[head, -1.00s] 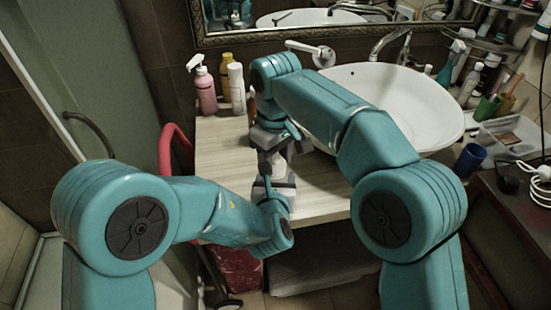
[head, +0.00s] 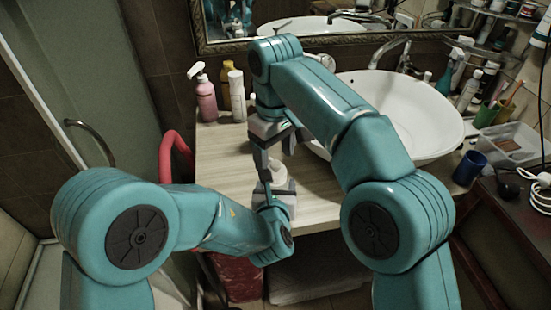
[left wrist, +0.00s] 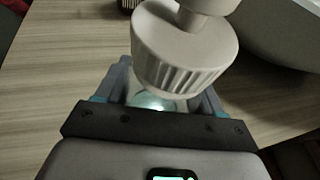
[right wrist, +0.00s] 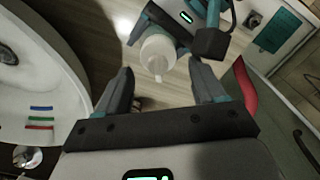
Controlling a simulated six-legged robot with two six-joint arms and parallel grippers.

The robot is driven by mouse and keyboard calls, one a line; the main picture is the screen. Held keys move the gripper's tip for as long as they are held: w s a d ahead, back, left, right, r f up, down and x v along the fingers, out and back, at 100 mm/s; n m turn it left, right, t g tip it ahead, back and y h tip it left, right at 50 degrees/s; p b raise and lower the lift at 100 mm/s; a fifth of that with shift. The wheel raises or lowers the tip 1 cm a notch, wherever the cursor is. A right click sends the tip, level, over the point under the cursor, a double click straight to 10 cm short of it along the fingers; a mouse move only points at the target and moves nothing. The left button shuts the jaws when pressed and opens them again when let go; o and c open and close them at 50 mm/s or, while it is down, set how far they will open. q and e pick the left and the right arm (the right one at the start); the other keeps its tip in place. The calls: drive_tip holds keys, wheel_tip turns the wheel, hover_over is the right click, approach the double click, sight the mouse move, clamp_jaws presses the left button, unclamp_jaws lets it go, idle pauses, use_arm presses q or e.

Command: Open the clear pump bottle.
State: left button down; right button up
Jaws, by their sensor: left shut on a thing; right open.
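The clear pump bottle (head: 277,176) is upright at the front of the counter, partly hidden by my arms in the head view. Its white ribbed pump cap (left wrist: 185,50) sits over the clear body (left wrist: 150,101) in the left wrist view; whether it is loose I cannot tell. My left gripper (head: 273,200) is shut on the body below the cap. My right gripper (head: 276,160) points down above the bottle, open and empty. In the right wrist view the pump bottle (right wrist: 158,52) shows beyond its spread fingers (right wrist: 163,82), apart from them.
A white basin (head: 400,110) is at the right. A blue cup (head: 468,167) stands farther right.

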sight(276, 164)
drive_tip(key=shift+s+d+r+m, duration=0.15)
drive_tip(key=shift+d+r+m, duration=0.05)
drive_tip(key=shift+m, duration=0.7)
drive_tip(key=m, duration=0.1)
drive_tip(key=r+m, duration=0.1)
drive_tip(key=m, duration=0.2)
drive_tip(key=shift+s+d+r, duration=0.1)
drive_tip(key=shift+d+r, duration=0.1)
drive_tip(key=shift+d, duration=0.1)
drive_tip(key=m, duration=0.2)
drive_tip(key=r+m, duration=0.1)
drive_tip(key=m, duration=0.1)
drive_tip(key=shift+r, duration=0.2)
drive_tip(key=shift+r+m, duration=0.3)
drive_tip(key=shift+m, duration=0.3)
drive_tip(key=shift+w+a+r, duration=0.1)
drive_tip(key=shift+w+a, duration=0.1)
drive_tip(key=shift+w, duration=0.05)
drive_tip(key=shift+a+f, duration=0.2)
drive_tip(key=shift+f, duration=0.05)
wheel_tip(276, 164, down, 8)
drive_tip(key=shift+r, duration=0.15)
